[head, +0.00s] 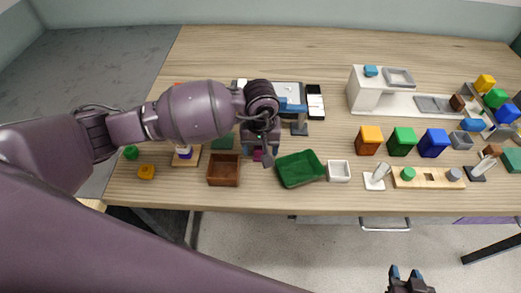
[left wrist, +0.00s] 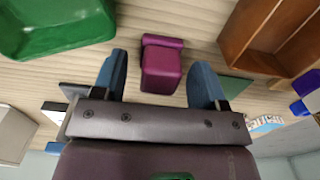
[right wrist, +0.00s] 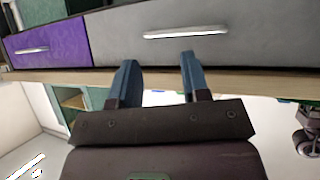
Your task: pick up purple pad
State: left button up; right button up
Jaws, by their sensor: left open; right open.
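The purple pad (left wrist: 162,68) is a small magenta-purple piece with a raised band at one end, lying on the wooden table. In the head view only a bit of the purple pad (head: 257,155) shows below my left gripper (head: 262,150). In the left wrist view my left gripper (left wrist: 166,80) is open, with a blue finger on either side of the pad and clear gaps between. The fingers do not appear to touch it. My right gripper (head: 407,277) is open and empty in front of the table, low at the right; it also shows in the right wrist view (right wrist: 158,75).
A brown wooden tray (head: 223,182) lies left of the pad and a green tray (head: 301,182) lies right of it, both close by. A white tray (head: 339,179), colored boxes and a pegboard (head: 428,183) stand further right. A drawer front (right wrist: 200,35) faces my right gripper.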

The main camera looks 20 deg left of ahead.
pick_arm(q)
jog(key=c, duration=1)
jog(key=shift+r, duration=0.1)
